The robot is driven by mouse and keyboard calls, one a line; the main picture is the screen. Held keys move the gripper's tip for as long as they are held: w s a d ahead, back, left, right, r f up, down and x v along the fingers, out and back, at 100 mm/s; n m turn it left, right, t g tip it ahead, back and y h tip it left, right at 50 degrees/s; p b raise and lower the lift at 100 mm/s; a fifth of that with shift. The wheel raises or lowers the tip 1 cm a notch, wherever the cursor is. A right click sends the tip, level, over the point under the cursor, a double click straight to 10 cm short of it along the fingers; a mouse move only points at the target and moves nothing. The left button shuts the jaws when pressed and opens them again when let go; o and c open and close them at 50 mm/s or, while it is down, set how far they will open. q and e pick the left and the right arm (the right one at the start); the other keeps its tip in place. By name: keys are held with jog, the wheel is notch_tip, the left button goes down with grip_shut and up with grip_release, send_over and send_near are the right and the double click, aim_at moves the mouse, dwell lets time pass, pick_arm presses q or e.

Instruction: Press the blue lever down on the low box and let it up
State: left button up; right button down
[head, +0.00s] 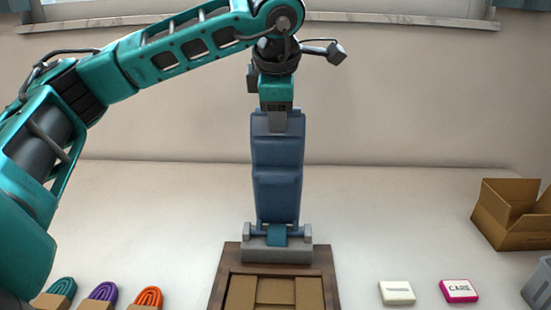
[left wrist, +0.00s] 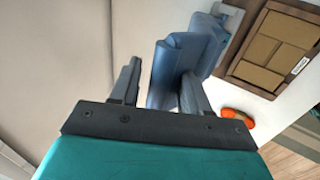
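The blue lever (head: 277,165) stands upright at the back of the low box, hinged in a grey bracket (head: 277,253). The low box has a dark wooden rim (head: 219,285) around tan cardboard panels (head: 275,291); its front is cut off in the head view. My left gripper (head: 278,122) is at the lever's upper end, pointing down. In the left wrist view my left gripper's fingers (left wrist: 160,88) are apart, with the lever (left wrist: 170,70) beyond and partly behind one finger. A gap shows beside the other finger; contact is unclear. My right gripper is not in view.
Teal (head: 62,286), purple (head: 104,291) and orange (head: 149,297) cord bundles lie at front left. A pale block (head: 397,293) and a pink-edged "CARE" block (head: 459,291) lie at right. An open cardboard box (head: 508,232) and grey bin (head: 540,285) stand far right.

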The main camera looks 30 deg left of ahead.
pick_arm(q)
jog(key=c, duration=0.6)
jog(key=shift+s+d+f+b, duration=0.1)
jog(key=shift+s+d+b, duration=0.25)
jog(key=shift+s+d, duration=0.35)
jog(key=shift+s+d+b, duration=0.35)
jog(key=shift+s, duration=0.65)
jog(key=shift+s+d+f+b, duration=0.1)
jog(key=shift+s+d+b, duration=0.25)
jog(key=shift+s+d, duration=0.35)
jog(key=shift+s+a, duration=0.15)
jog(key=shift+s, duration=0.05)
jog(key=s+d, duration=0.1)
jog(key=s+d+f, duration=0.1)
jog(key=s, duration=0.1)
jog(key=s+d+b, duration=0.1)
jog(key=s, duration=0.1)
jog(key=shift+f, duration=0.25)
